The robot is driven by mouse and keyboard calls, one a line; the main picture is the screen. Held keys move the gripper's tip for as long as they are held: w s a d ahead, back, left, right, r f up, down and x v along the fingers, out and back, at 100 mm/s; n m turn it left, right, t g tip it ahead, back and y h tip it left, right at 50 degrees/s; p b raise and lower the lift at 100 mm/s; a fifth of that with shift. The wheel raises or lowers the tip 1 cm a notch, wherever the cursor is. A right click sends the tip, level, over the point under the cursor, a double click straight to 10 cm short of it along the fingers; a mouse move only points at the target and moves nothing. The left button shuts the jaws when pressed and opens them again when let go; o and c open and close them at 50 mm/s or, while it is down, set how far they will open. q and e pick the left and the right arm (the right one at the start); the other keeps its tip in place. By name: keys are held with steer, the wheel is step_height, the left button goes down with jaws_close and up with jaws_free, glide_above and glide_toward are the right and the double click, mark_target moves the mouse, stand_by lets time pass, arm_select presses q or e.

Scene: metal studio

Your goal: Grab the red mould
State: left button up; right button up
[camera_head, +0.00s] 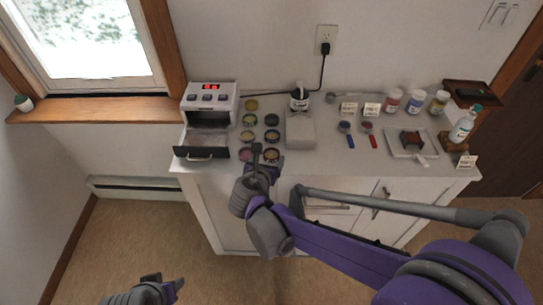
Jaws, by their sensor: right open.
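Several small round moulds stand in two columns at the left of the white cabinet top. A pinkish-red mould (245,154) is at the front of the left column, partly hidden by my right gripper. My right gripper (264,152) is open at the cabinet's front edge, just right of that mould. Its fingers appear empty, and I cannot tell whether they touch anything. An orange-brown mould (272,156) is just to its right. My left gripper (156,280) is low at the bottom left, away from the cabinet; its jaws are unclear.
A small white furnace (211,96) with its front door (201,154) lowered stands left of the moulds. A grey block (300,131), jars (415,99), a tray (400,150) and a bottle (464,125) occupy the top's middle and right. The front middle of the top is clear.

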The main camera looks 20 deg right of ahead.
mark_target(273, 152)
steer(key=x, duration=0.3)
steer(key=shift+w+f, duration=0.15)
steer(key=shift+w, duration=0.05)
